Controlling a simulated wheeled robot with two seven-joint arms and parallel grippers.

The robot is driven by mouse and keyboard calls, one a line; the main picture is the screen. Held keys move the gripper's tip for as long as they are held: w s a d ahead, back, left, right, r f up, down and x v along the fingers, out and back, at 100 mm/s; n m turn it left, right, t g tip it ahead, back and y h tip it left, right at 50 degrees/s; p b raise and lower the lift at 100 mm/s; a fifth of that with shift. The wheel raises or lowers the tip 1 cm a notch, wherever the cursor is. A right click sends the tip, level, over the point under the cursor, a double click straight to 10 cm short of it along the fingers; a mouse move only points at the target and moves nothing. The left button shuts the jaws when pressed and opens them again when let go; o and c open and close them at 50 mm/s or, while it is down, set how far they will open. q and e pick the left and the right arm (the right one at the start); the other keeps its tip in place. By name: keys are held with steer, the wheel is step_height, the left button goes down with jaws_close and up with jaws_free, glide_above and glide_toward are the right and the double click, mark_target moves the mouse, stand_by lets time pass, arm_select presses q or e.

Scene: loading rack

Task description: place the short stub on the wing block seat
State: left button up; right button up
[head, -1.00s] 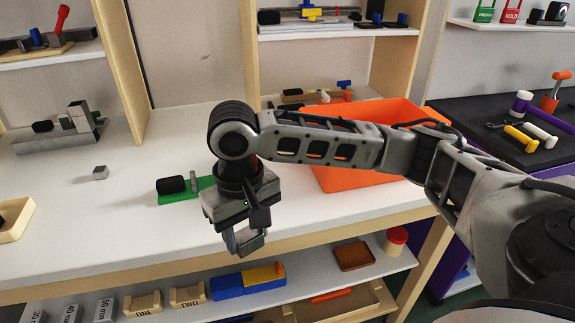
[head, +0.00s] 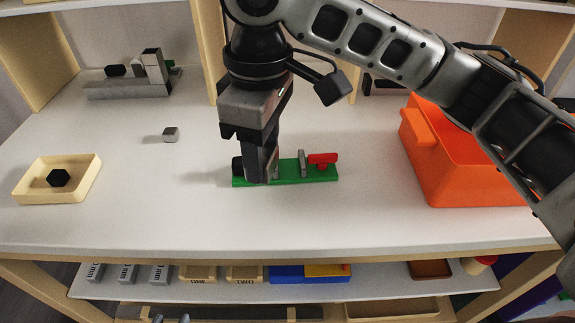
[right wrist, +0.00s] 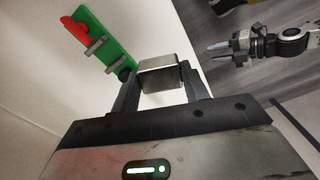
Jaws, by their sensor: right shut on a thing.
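My right gripper (head: 262,178) points down over the left part of a green block (head: 322,174) with grey upright plates (head: 303,163) and a red wing-shaped handle (head: 322,158). I take this as the wing block. A black round part (head: 237,165) shows at its left end. In the right wrist view, my right gripper (right wrist: 162,82) is shut on a short shiny metal piece (right wrist: 160,72), likely the short stub; the green block (right wrist: 103,42) lies beyond it. Whether the piece touches the block I cannot tell. My left gripper (right wrist: 218,52) is empty, its fingers apart.
An orange bin (head: 450,165) stands to the right. A small grey cube (head: 171,134) lies on the white bench left of the gripper. A cream tray (head: 92,180) with a black hexagonal piece (head: 59,178) is further left. A grey fixture (head: 125,88) stands behind. The bench front is clear.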

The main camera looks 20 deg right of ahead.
steer(key=a+r+n, duration=0.1)
steer(key=s+a+r+n, duration=0.1)
steer(key=n, duration=0.1)
steer(key=shift+a+r, duration=0.15)
steer(key=shift+a, duration=0.1)
steer(key=w+d+f, duration=0.4)
steer(key=w+d, duration=0.2)
steer(key=w, duration=0.1)
glide_toward(289, 169)
steer(key=shift+s+a+f+n, duration=0.3)
steer(key=shift+s+a+f, duration=0.2)
steer(key=shift+a, duration=0.1)
steer(key=shift+w+d+f, duration=0.2)
steer(key=shift+w+f, duration=0.15)
steer(key=shift+f, duration=0.1)
steer(key=shift+w+d+f, duration=0.1)
steer(key=shift+f, duration=0.8)
steer(key=shift+w+d+f, duration=0.1)
steer(key=shift+d+f, duration=0.05)
steer(key=shift+f, duration=0.8)
steer(key=shift+f, duration=0.1)
steer(key=o, duration=1)
steer(key=shift+o, duration=0.2)
